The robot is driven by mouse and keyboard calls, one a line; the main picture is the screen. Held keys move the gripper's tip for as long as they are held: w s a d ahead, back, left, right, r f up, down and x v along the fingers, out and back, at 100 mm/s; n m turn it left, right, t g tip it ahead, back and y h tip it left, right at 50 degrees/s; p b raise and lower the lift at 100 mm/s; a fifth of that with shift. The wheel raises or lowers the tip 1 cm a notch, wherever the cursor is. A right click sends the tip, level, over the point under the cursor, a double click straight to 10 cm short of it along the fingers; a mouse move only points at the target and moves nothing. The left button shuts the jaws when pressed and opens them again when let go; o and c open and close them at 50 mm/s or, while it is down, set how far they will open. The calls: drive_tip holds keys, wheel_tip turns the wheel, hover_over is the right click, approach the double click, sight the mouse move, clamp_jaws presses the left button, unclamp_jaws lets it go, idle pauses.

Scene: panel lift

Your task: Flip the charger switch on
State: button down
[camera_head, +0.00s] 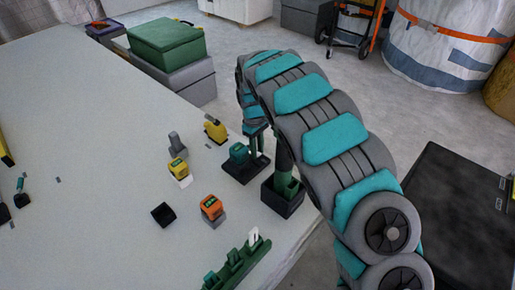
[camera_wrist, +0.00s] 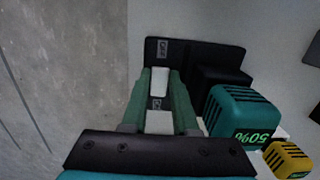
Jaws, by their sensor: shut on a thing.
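The black charger (camera_head: 238,174) stands near the table's right edge with a teal battery (camera_head: 238,153) in it. In the wrist view the charger (camera_wrist: 210,50) has a small label that appears to read OFF, and the teal battery (camera_wrist: 243,108) shows 50%. My gripper (camera_head: 256,146) reaches down onto the charger beside the battery. In the wrist view my gripper (camera_wrist: 158,102) has its pale pads closed around a small dark part, seemingly the charger switch, with a label that looks like OFF. The switch is mostly hidden by the fingers.
A black holder (camera_head: 284,202) with a green tool stands close to the right of the charger. A yellow battery (camera_head: 178,167), an orange battery (camera_head: 211,207) and an empty black holder (camera_head: 163,214) are to the left and front. The green rack (camera_head: 238,265) lies nearer.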

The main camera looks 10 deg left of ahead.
drive_tip(key=shift+w+a+g+h+p, duration=0.2)
drive_tip(key=shift+a+g+h+p, duration=0.2)
drive_tip(key=shift+g+h+p, duration=0.45)
drive_tip(key=shift+h, duration=0.35)
drive_tip(key=c, duration=0.7)
unclamp_jaws()
drive_tip(key=shift+r, duration=0.1)
drive_tip(key=v, duration=0.7)
drive_tip(key=shift+s+a, duration=0.1)
drive_tip(key=shift+r, duration=0.35)
